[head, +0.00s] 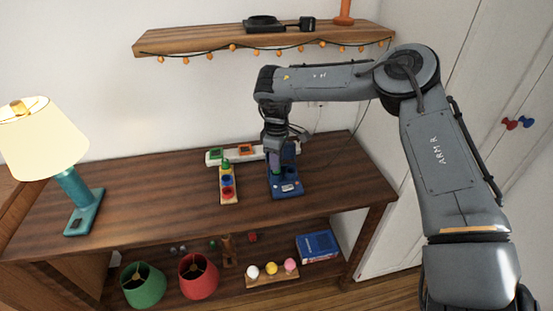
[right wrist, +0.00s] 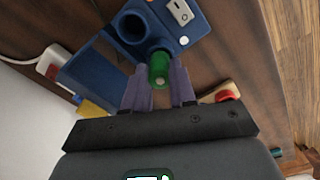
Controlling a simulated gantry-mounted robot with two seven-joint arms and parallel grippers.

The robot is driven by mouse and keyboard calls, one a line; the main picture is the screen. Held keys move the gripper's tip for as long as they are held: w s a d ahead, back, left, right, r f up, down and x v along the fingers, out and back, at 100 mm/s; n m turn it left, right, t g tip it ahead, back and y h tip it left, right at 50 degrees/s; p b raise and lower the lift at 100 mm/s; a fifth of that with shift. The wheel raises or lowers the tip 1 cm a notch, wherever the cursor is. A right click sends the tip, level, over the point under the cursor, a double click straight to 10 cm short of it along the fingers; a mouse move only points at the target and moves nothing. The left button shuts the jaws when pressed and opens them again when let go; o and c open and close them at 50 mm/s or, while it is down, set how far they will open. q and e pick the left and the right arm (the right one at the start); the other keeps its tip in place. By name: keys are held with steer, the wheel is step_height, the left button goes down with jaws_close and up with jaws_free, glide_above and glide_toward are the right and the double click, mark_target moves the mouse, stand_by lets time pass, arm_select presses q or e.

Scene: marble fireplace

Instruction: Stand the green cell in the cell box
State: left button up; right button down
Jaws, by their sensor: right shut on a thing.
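The cell box (head: 287,187) is blue and stands on the wooden table top, right of the middle. In the right wrist view the cell box (right wrist: 186,43) shows a round, dark, open socket (right wrist: 132,27) and a white switch plate. My right gripper (head: 277,168) points down over the back left part of the box. In the right wrist view my right gripper (right wrist: 160,88) is shut on the green cell (right wrist: 159,68), whose end shows between the fingertips. The cell appears beside the socket, not in it; its height over the box is hard to tell. My left gripper is out of view.
A wooden rack (head: 228,197) with coloured spots stands left of the box. A white power strip (head: 215,157) lies behind both. A teal lamp (head: 77,193) stands at the far left; the table between lamp and rack is clear. A shelf (head: 190,43) hangs above.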

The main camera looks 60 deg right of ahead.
steer(key=shift+f+b, duration=0.4)
steer(key=shift+f, duration=0.15)
steer(key=shift+f+b, duration=0.55)
steer(key=shift+f, duration=0.2)
steer(key=c, duration=0.8)
jaws_free()
steer(key=shift+c, duration=0.2)
steer(key=shift+r, duration=0.1)
steer(key=shift+r+p, duration=0.3)
steer(key=shift+r, duration=0.2)
step_height(320, 180, up, 10)
steer(key=p, duration=0.3)
steer(key=shift+f, duration=0.15)
